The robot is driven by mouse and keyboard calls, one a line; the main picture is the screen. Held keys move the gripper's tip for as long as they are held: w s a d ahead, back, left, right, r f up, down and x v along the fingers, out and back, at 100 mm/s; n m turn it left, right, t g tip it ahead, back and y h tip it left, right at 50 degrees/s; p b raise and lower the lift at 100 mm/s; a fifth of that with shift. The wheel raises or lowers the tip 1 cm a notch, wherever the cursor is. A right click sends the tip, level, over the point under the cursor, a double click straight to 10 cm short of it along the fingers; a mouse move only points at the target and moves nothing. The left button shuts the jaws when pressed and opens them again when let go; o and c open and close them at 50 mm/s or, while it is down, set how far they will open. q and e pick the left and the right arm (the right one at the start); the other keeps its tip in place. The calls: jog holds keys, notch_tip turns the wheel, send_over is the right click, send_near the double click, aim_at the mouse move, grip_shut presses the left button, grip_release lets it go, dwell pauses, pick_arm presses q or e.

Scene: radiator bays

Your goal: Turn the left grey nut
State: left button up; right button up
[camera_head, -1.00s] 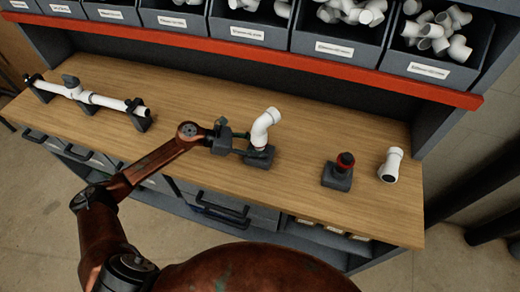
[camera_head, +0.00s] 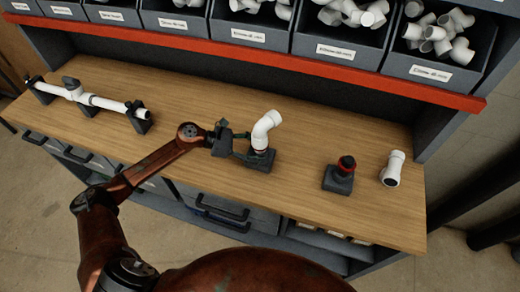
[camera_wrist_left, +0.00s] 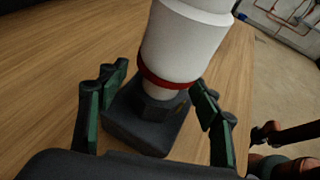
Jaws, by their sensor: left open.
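A white elbow pipe (camera_head: 266,127) stands on a dark grey block (camera_head: 263,163) in the middle of the bench. In the left wrist view the white pipe (camera_wrist_left: 182,45) has a red ring (camera_wrist_left: 165,83) near its lower end. A dark grey nut (camera_wrist_left: 163,108) appears below it, on the block (camera_wrist_left: 135,133). My left gripper (camera_head: 249,147) comes in from the left at the height of the pipe's lower end. In the left wrist view its open fingers (camera_wrist_left: 158,100) are on either side of the pipe's lower end, with gaps visible. My right gripper is not in view.
A second grey block (camera_head: 339,182) with a red-ringed dark fitting (camera_head: 346,163) and a loose white fitting (camera_head: 392,170) are to the right. A white pipe assembly (camera_head: 100,101) rests at the left. Labelled bins stand behind a red shelf edge (camera_head: 300,47).

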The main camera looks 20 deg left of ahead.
pick_arm(q)
jog(key=shift+a, duration=0.1)
jog(key=v, duration=1.2)
